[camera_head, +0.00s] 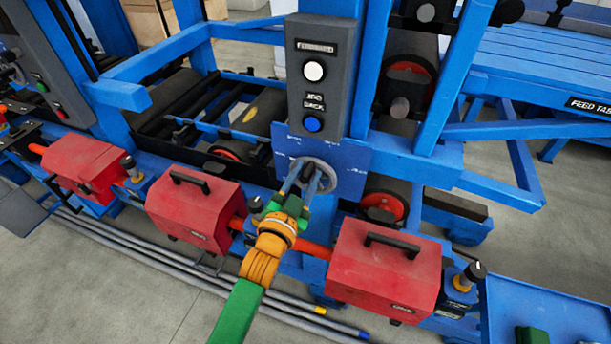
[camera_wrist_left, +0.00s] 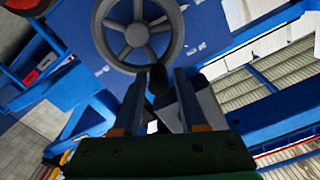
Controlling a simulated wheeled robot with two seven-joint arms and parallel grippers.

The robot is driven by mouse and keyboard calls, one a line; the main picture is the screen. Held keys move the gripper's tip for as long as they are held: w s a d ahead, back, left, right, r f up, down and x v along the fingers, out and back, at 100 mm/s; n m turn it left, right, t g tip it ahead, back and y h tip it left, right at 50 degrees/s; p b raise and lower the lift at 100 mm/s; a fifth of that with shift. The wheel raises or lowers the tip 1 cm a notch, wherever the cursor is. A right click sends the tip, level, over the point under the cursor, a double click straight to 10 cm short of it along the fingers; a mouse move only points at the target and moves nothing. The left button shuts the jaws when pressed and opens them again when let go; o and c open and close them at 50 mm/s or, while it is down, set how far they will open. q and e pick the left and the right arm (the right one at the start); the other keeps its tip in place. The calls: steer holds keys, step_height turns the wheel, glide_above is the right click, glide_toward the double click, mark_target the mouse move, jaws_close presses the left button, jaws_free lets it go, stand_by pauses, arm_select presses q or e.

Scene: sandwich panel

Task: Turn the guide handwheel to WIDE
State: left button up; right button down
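The guide handwheel (camera_head: 333,176) is a grey spoked wheel on a blue panel (camera_head: 352,160), below a dark control box. It also shows at the top of the left wrist view (camera_wrist_left: 138,61). A black handle knob (camera_wrist_left: 158,78) stands out from its lower rim. My left gripper (camera_head: 304,174) is at the wheel, its two fingers apart on either side of the knob. In the left wrist view, the left gripper (camera_wrist_left: 160,85) shows small gaps beside the knob. Small white marks on the panel are too small to read. My right gripper is not seen.
The control box (camera_head: 325,95) with white and blue buttons is above the wheel. Red housings (camera_head: 385,270) (camera_head: 195,208) with black handles flank my left arm below. Blue frame posts and rollers stand behind. A blue tray (camera_head: 560,300) is at lower right.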

arm_select(q)
steer(key=shift+o, duration=0.6)
steer(key=shift+f, duration=0.1)
steer(key=shift+s+a+f, duration=0.1)
steer(key=shift+s+a, duration=0.05)
steer(key=shift+s, duration=0.15)
steer(key=b+v, duration=0.1)
steer(key=v, duration=0.4)
steer(key=shift+s+a, duration=0.15)
steer(key=shift+s, duration=0.2)
steer(key=shift+s+a, duration=0.1)
steer(key=shift+s, duration=0.25)
steer(key=shift+w, duration=0.1)
